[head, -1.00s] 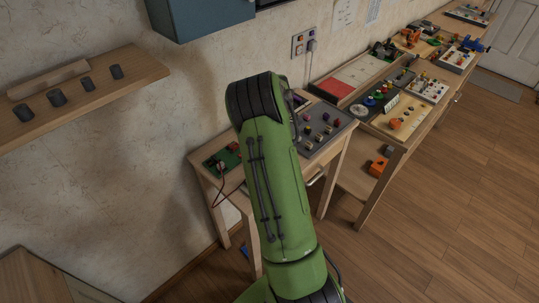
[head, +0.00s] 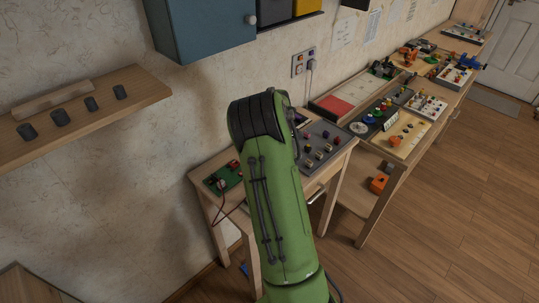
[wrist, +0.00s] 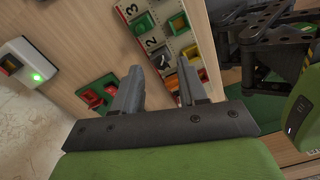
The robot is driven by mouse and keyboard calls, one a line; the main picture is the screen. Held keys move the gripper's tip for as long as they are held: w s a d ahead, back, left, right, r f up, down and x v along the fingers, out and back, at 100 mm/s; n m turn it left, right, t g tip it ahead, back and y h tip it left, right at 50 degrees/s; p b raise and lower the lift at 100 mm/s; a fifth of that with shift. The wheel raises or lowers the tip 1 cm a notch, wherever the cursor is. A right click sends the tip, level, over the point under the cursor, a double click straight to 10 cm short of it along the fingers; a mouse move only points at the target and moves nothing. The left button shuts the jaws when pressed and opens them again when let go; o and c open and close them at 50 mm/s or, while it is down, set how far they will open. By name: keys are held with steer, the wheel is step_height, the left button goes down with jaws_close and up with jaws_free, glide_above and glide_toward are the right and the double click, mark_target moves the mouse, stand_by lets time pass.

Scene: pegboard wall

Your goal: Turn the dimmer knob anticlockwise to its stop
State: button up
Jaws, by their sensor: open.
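My gripper (wrist: 160,78) shows in the wrist view with two grey fingers apart and nothing between them. Beyond the fingertips is a wooden panel with a numbered strip of green, yellow and red rockers (wrist: 165,35) and a separate red switch (wrist: 98,92). I cannot pick out the dimmer knob with certainty in either view. In the head view my green arm reaches toward the small table and hides the gripper and part of the tabletop.
A small table (head: 330,170) carries a grey panel of coloured knobs (head: 318,150) and a green board (head: 226,178). A longer bench with control boards runs right. A blue cabinet (head: 205,35) and a wooden shelf (head: 130,98) are on the wall. A white box with a green light (wrist: 33,62) is left in the wrist view.

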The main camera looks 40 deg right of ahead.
step_height(320, 180, up, 14)
steer(key=p, duration=0.3)
steer(key=shift+w, duration=0.2)
